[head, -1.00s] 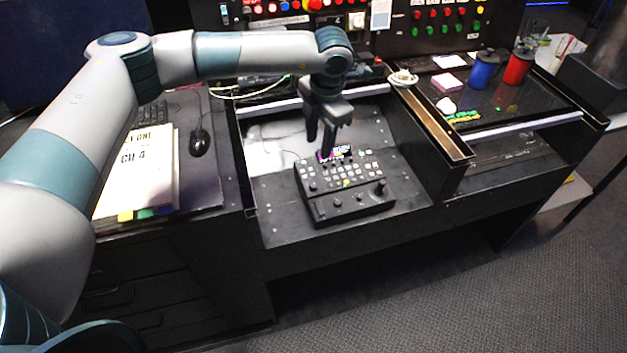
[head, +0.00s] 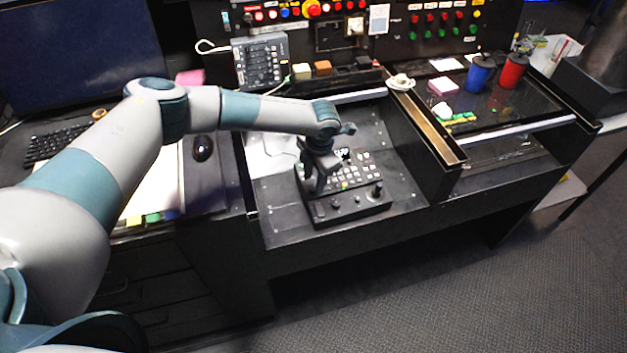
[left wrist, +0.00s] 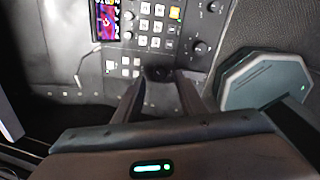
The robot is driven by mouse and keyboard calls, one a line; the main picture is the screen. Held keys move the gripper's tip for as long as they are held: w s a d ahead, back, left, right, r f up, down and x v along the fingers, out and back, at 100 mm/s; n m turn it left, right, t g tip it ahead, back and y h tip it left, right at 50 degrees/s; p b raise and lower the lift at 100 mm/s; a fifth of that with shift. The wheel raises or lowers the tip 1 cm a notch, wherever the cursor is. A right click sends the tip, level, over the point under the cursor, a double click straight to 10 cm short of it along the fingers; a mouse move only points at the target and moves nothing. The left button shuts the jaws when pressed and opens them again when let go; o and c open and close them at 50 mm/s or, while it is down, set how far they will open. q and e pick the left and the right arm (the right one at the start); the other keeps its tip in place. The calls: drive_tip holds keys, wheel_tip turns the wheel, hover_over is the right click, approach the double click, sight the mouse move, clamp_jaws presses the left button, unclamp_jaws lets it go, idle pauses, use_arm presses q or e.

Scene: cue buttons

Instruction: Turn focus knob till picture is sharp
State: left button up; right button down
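The black control panel (head: 348,209) with buttons and knobs lies on the desk. Its small lit screen (head: 343,155) is partly covered by my gripper in the head view; the left wrist view shows the screen (left wrist: 110,20) with a colourful picture, too small to judge for sharpness. My left gripper (head: 316,190) points down over the panel's left part, fingers apart. In the left wrist view my left gripper (left wrist: 162,76) has a dark round knob (left wrist: 158,73) between its fingertips; I cannot tell whether they touch it. Another knob (head: 376,188) stands at the panel's right. My right gripper is not in view.
A raised divider (head: 432,125) stands right of the panel. A mouse (head: 202,148) lies left, and blue (head: 480,73) and red (head: 513,70) mugs stand at the right.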

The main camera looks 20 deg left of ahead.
sight(313, 188)
use_arm(q)
drive_tip(key=shift+w+a+f, duration=0.1)
drive_tip(key=shift+a+f, duration=0.05)
drive_tip(key=shift+f, duration=1.35)
clamp_jaws()
drive_tip(key=shift+n, duration=0.5)
drive_tip(key=n+b, duration=0.2)
drive_tip(key=n, duration=0.2)
drive_tip(key=shift+w+r+n+b, duration=0.1)
drive_tip(key=shift+n+b, duration=0.75)
drive_tip(key=shift+n, duration=1.65)
